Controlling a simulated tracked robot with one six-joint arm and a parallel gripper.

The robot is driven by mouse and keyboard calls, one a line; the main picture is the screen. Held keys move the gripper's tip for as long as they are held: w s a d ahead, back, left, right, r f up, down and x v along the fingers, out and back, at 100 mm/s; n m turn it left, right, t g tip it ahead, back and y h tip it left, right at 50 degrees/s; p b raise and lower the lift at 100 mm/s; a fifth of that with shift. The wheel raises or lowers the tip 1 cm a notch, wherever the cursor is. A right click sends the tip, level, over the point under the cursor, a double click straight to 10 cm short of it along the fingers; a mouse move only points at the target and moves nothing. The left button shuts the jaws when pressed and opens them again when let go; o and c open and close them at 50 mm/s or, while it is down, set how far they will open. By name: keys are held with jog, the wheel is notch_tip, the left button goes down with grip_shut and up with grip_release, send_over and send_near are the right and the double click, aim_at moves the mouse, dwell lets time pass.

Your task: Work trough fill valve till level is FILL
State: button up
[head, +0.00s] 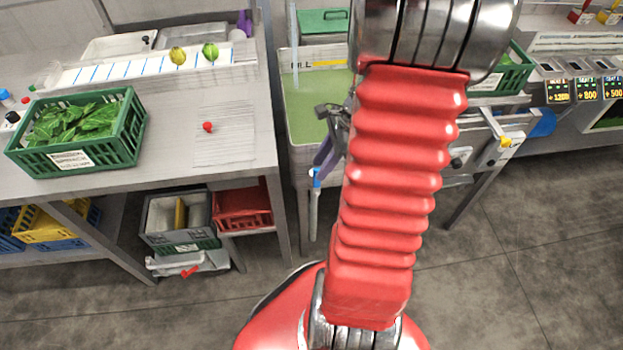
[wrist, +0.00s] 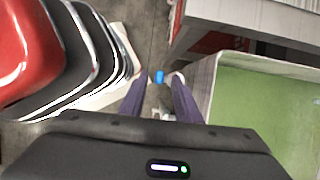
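The trough (head: 287,135) holds green water (head: 305,125); it also shows at the right of the wrist view (wrist: 210,72). A marking reading FILL, with a yellow stripe (head: 330,63), is on its back wall, and the water surface appears below it. A small blue valve handle (head: 317,180) sits at the trough's front left, above a pale pipe (head: 313,210). My gripper (head: 324,160) is beside the trough's front, close to the handle. In the wrist view my gripper (wrist: 159,86) is open, with the blue handle (wrist: 159,77) between or just beyond its fingertips. Contact cannot be told.
A left counter (head: 180,175) carries a green crate of leaves (head: 132,130) and a red item (head: 207,127). Crates stand below, including a red one (head: 243,205). A yellow handle (head: 505,142) is on the right. My arm hides part of the trough. Front floor is clear.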

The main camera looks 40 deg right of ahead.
aim_at(317, 183)
jog(key=x, duration=0.6)
jog(key=shift+f, duration=0.35)
jog(key=shift+w+a, duration=0.1)
jog(key=shift+c, duration=0.5)
grip_shut()
